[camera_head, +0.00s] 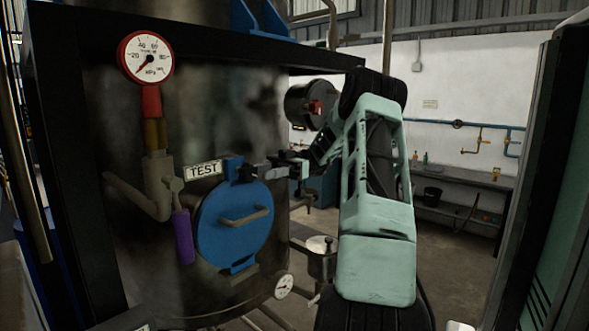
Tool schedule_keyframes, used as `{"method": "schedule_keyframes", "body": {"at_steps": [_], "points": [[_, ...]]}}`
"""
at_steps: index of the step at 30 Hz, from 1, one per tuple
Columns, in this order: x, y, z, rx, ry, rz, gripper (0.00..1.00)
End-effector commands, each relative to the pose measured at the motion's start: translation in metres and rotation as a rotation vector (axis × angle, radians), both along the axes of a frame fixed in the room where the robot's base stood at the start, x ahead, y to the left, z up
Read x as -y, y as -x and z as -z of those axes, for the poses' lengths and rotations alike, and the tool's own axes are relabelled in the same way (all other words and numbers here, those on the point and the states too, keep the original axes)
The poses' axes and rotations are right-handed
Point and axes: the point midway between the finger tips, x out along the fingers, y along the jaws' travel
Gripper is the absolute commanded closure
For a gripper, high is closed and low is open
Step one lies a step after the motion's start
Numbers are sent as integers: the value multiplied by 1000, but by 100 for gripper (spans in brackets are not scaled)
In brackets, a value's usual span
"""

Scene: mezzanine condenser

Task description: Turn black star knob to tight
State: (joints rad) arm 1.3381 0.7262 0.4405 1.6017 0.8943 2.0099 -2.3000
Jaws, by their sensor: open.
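A round blue hatch door (234,228) with a grey handle (246,216) sits on the front of a dark tank. My gripper (250,173) reaches in from the right, with its fingers at the upper right edge of the hatch, near the blue clamp bar (235,172). It is open. The black star knob cannot be made out clearly. Dark shapes at the fingertips blend together, so I cannot tell whether the knob lies between them or whether they touch it.
A red pressure gauge (147,58) stands on a pipe at the left, above a purple-handled valve (183,236). A TEST sign (203,170) is beside the hatch. A small dial (284,286) is low on the tank (130,250). A bench (455,178) stands behind at right.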

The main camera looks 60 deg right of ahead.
Motion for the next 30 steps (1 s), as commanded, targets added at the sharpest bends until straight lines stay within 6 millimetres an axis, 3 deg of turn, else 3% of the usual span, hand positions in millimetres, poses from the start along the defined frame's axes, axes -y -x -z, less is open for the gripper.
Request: {"method": "schedule_keyframes", "body": {"at_steps": [3,13,20,30], "points": [[24,7,4,7,-1,7,56],[77,20,6,8,-3,8,56],[106,27,7,8,-3,8,56],[124,29,8,3,0,-5,56]]}}
